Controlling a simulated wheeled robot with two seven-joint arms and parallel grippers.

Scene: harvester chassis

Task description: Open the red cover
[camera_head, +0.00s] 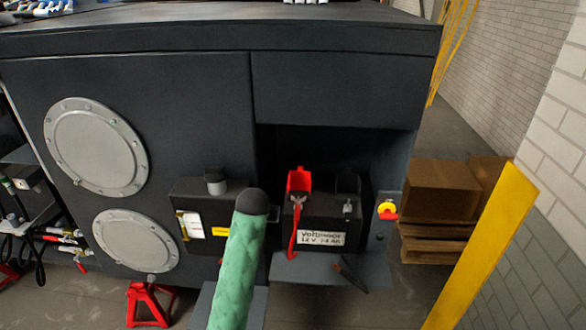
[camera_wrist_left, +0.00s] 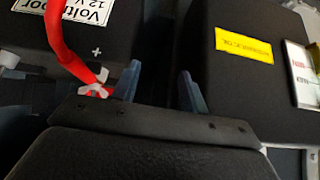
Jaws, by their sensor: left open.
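The red cover (camera_head: 299,181) sits at the battery's left terminal in the head view and appears to stand raised, with metal parts showing below it. A red cable (camera_head: 293,236) hangs from it down the front of the black battery (camera_head: 328,217). In the left wrist view, the red cable (camera_wrist_left: 68,42) runs to a red and silver terminal part (camera_wrist_left: 96,90) beside a plus mark. My left gripper (camera_wrist_left: 160,87) is open, with nothing visible between its fingers; the terminal part is just left of the left finger. I cannot tell if they touch. My right gripper is not in view.
A black box with a yellow label (camera_wrist_left: 243,45) stands left of the battery in the head view and right of my fingers in the wrist view. The battery sits in a recess of the dark chassis (camera_head: 190,90).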

